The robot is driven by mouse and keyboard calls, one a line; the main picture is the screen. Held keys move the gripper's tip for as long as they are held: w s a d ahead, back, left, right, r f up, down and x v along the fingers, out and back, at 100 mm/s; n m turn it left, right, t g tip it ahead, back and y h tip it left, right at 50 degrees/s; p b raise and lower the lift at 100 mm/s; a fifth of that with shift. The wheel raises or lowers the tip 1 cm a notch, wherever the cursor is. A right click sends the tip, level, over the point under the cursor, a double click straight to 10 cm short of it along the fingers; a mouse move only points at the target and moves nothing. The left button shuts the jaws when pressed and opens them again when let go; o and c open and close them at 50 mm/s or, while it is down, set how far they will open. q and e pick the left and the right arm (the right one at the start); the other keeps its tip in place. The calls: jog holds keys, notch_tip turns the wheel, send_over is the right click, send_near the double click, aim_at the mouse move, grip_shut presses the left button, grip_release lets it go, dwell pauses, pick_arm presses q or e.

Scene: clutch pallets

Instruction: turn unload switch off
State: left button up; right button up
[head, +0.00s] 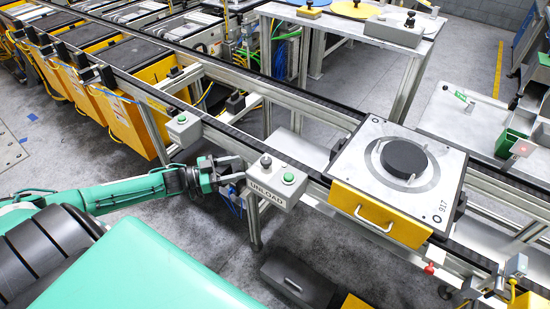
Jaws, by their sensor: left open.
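The unload switch box (272,184) is a light grey box on the side of the conveyor, labelled UNLOAD. On its top are a dark-capped knob (266,161) at the left and a green button (289,178) at the right. My left gripper (238,171) is open just left of the box, its fingers pointing towards the knob. I cannot tell whether a finger touches the box. My right gripper is not in view.
A pallet (365,160) with a dark round clutch part and a yellow handled front sits on the conveyor to the right. Another small grey box with a green button (184,128) is mounted at the left. A grey case (298,279) lies on the floor below.

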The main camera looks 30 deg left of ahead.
aim_at(269, 159)
pick_arm(q)
jog(key=p+x, duration=0.3)
jog(key=x, duration=0.8)
jog(key=shift+w+r, duration=0.1)
jog(key=shift+w+d, duration=0.35)
jog(key=shift+d, duration=0.05)
jog(key=c, duration=0.9)
jog(key=shift+c, duration=0.2)
